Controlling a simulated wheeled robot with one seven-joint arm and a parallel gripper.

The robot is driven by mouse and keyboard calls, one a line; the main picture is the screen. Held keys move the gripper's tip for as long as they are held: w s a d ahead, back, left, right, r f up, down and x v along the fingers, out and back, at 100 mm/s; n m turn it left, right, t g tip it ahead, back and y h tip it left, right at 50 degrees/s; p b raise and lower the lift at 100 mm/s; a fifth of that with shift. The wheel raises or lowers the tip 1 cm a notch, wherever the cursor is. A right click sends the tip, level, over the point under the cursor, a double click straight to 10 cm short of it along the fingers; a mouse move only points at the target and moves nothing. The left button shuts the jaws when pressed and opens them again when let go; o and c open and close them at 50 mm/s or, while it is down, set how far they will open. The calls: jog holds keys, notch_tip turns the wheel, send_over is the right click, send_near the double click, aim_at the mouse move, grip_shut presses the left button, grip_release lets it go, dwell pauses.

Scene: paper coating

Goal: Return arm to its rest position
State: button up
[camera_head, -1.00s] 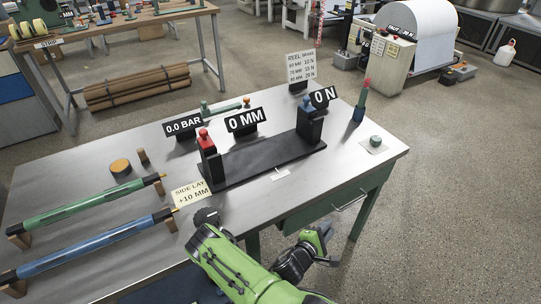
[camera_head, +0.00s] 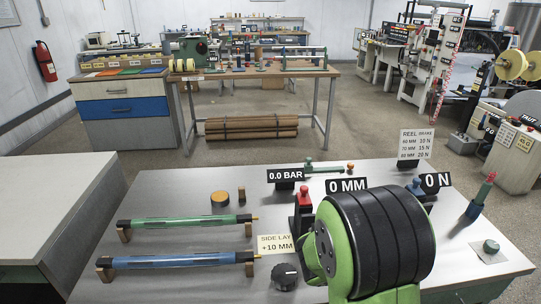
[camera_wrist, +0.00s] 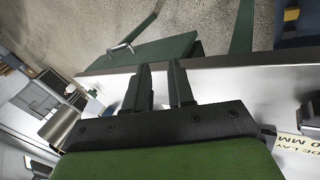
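My gripper (camera_wrist: 160,72) shows in the wrist view with its two dark fingers apart and nothing between them. It is near the front edge of the metal workbench (camera_wrist: 225,80), with the green drawer (camera_wrist: 150,58) beyond. In the head view my green and black arm link rises large in front of the right half of the workbench (camera_head: 180,192). It hides much of the black fixture there. The gripper itself does not show in the head view.
A green roller (camera_head: 185,222) and a blue roller (camera_head: 180,261) lie on wooden rests at the left. A black knob (camera_head: 285,275) stands near the front edge. A bare grey table (camera_head: 55,200) is at the far left.

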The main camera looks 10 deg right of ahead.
jog(key=s+a+r+n+t+y, duration=0.2)
jog(key=s+a+r+t+y, duration=0.15)
jog(key=a+r, duration=0.45)
jog(key=s+a+r+n+t+y, duration=0.3)
jog(key=s+a+r, duration=0.2)
jog(key=a+r, duration=0.3)
notch_tip(320, 180, up, 13)
jog(key=p, duration=1.2)
jog(key=shift+d+r+p, duration=0.2)
jog(key=shift+d+p, duration=0.15)
jog(key=shift+p, duration=0.05)
jog(key=shift+h, duration=0.25)
